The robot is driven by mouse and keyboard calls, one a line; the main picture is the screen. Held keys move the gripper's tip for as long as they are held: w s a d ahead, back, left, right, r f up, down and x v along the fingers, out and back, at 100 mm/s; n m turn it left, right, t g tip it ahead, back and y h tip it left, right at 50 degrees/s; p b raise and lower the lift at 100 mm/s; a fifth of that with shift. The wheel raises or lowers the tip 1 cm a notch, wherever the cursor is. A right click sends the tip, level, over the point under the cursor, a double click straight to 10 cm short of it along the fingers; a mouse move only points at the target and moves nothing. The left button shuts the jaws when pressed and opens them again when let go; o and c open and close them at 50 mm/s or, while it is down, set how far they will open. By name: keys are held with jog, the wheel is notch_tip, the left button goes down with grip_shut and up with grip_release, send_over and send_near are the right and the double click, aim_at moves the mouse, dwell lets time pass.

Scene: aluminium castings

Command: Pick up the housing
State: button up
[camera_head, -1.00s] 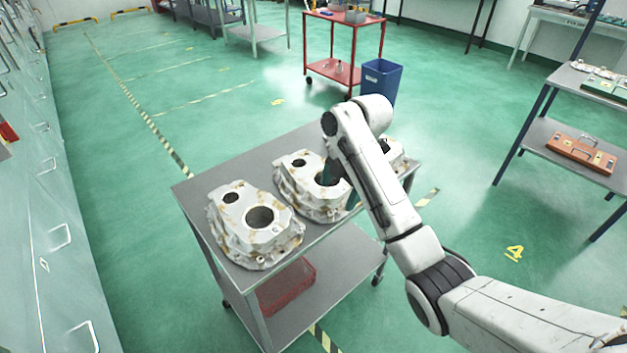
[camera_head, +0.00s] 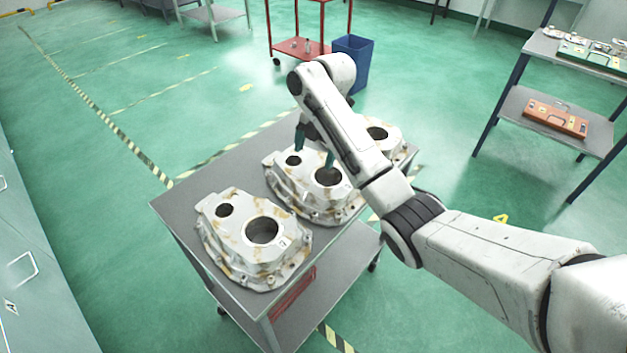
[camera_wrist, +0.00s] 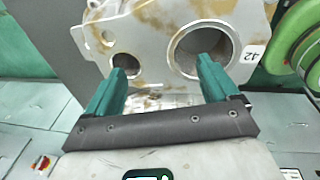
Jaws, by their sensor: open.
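Three pale cast housings with brownish stains stand on the top shelf of a grey cart (camera_head: 182,202). The near-left housing (camera_head: 232,240) is in full view, with one large and one small bore. The middle housing (camera_head: 283,178) lies under my gripper (camera_head: 315,150). The far-right housing (camera_head: 396,140) is partly hidden by my arm. In the wrist view, my gripper (camera_wrist: 161,68) is open and empty, with its two green fingers apart.
A red basket (camera_head: 292,297) sits on the cart's lower shelf. A blue bin (camera_head: 354,62) and a red trolley (camera_head: 303,48) stand behind. A shelf on the right holds an orange case (camera_head: 557,117). The green floor left of the cart is clear.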

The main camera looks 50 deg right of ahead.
aim_at(310, 166)
jog(key=shift+w+a+f+p, duration=0.15)
jog(key=shift+a+f+p, duration=0.05)
jog(key=shift+f, duration=0.9)
jog(key=shift+w+a+f+p, duration=0.15)
jog(key=shift+w+f+p, duration=0.05)
jog(key=shift+f, duration=0.85)
jog(key=shift+w+a+f+p, duration=0.15)
jog(key=shift+a+f+p, duration=0.05)
jog(key=shift+f, duration=0.9)
jog(key=shift+c, duration=0.3)
grip_shut()
jog(key=shift+r, duration=0.1)
